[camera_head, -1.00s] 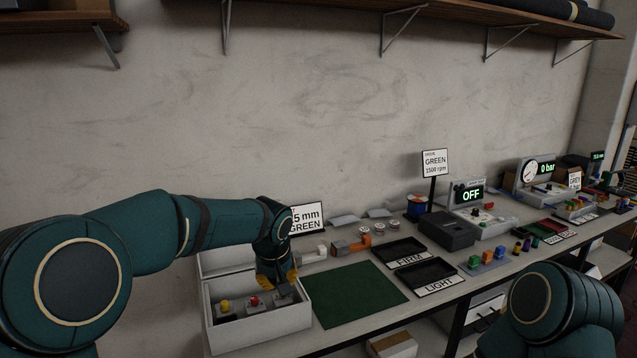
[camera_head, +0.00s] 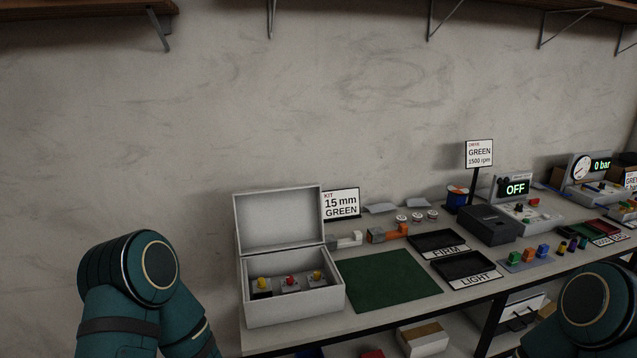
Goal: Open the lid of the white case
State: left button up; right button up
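The white case (camera_head: 294,307) stands at the left end of the long table. Its lid (camera_head: 279,219) is swung up and stands upright along the back edge, leaning slightly back, with nothing touching it. Inside the case sit small grey pieces with yellow, red and yellow knobs (camera_head: 290,282). My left arm shows only as upper links at the lower left, and its gripper is out of the picture. My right arm shows only as a link at the lower right, and its gripper is also out of the picture.
A green mat (camera_head: 390,281) lies right of the case. Black trays marked FIRM (camera_head: 436,242) and LIGHT (camera_head: 466,268) are beyond it. A "15 mm GREEN" sign (camera_head: 341,204) stands behind. A dark box (camera_head: 489,225) and devices fill the table to the right.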

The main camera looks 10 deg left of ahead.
aim_at(268, 220)
jog(key=j+z, duration=0.2)
jog(key=z, duration=0.25)
jog(key=j+z, duration=0.25)
jog(key=z, duration=0.15)
jog(key=j+z, duration=0.25)
jog(key=j, duration=0.2)
jog(key=k+j+z, duration=0.2)
jog(key=j, duration=0.3)
jog(key=k+j, duration=0.1)
jog(key=j, duration=0.3)
jog(key=j+z, duration=0.1)
jog(key=j, duration=0.25)
jog(key=k+j, duration=0.15)
jog(key=j, duration=0.25)
jog(key=k+j+z, duration=0.1)
jog(key=j, duration=0.25)
jog(key=k+j, duration=0.1)
jog(key=j, duration=0.3)
jog(key=z, duration=0.05)
